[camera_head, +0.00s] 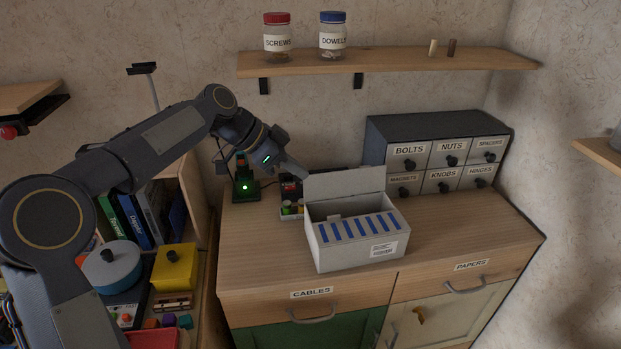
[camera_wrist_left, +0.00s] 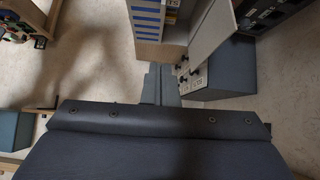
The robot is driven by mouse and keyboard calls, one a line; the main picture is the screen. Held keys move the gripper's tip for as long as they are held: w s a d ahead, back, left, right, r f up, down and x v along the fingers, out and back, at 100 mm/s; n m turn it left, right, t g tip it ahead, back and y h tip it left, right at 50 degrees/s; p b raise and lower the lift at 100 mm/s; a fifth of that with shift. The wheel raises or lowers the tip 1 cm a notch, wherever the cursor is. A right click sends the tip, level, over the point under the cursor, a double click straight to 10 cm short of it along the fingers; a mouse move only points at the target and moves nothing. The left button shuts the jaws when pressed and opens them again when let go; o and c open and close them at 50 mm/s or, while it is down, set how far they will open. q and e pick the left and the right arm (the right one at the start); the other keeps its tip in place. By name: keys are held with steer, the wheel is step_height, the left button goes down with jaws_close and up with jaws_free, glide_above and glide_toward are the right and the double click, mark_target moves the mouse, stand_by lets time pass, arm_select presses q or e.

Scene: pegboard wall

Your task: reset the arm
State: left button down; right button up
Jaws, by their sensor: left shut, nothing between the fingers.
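My left arm comes in from the left in the head view and reaches over the wooden counter (camera_head: 262,262). My left gripper (camera_head: 302,172) is shut and empty, just behind and to the left of the open grey box (camera_head: 330,253). I cannot tell whether its tips touch the raised box lid (camera_head: 345,183). In the left wrist view the closed fingers of my left gripper (camera_wrist_left: 160,72) point toward the box (camera_wrist_left: 148,22). My right gripper is not in view.
A grey drawer cabinet (camera_head: 440,128) stands at the back right of the counter. A wall shelf (camera_head: 400,62) holds a screws jar (camera_head: 277,38) and a dowels jar (camera_head: 332,38). A device with a green light (camera_head: 244,185) stands near my left wrist. The counter's right side is clear.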

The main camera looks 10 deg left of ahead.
arm_select(q)
steer(key=s+a+f+n+t+y, duration=0.1)
steer(key=s+a+f+n, duration=0.2)
steer(key=s, duration=0.6)
steer(key=s+a+n+y, duration=0.2)
steer(key=s+a+n, duration=0.15)
steer(key=s, duration=0.45)
steer(key=s+a+f+n+t+y, duration=0.1)
steer(key=s+a+f+n, duration=0.1)
steer(key=s+n, duration=0.5)
steer(key=s+f+n, duration=0.2)
steer(key=s+f, duration=0.4)
steer(key=s, duration=0.4)
steer(key=shift+f+t+y, duration=0.3)
